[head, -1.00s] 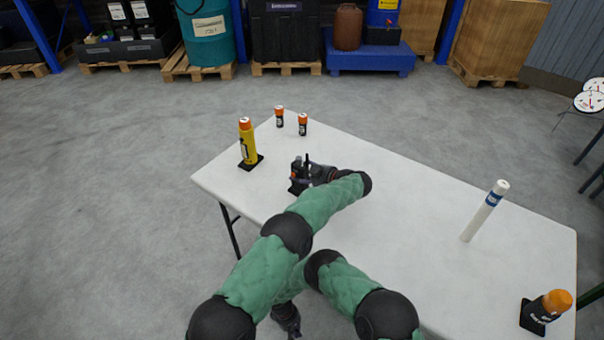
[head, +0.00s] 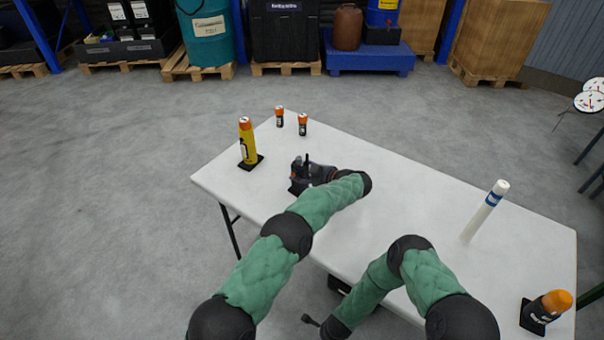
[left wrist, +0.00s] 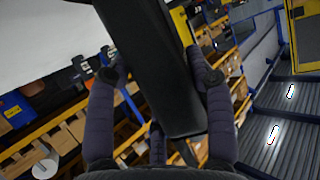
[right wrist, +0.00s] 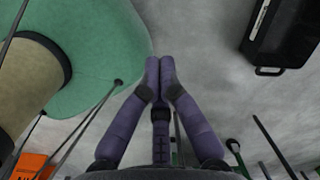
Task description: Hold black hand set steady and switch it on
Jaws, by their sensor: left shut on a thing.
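The black hand set (head: 297,168) stands near the left part of the white table, with a short antenna sticking up. My left gripper (head: 312,174) is at it from the right, shut on its body. In the left wrist view the hand set (left wrist: 160,65) is a large dark block running between the spread fingers (left wrist: 155,88). Its switch cannot be made out. My right gripper (right wrist: 160,72) shows in the right wrist view with its fingertips together and nothing between them, low and away from the hand set.
On the white table (head: 400,215) stand a yellow bottle (head: 248,145), two small orange-topped cylinders (head: 280,118) (head: 302,126), a white tube (head: 484,212) and an orange-capped black can (head: 546,308). A black case (right wrist: 282,32) lies in the right wrist view. The table's middle is clear.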

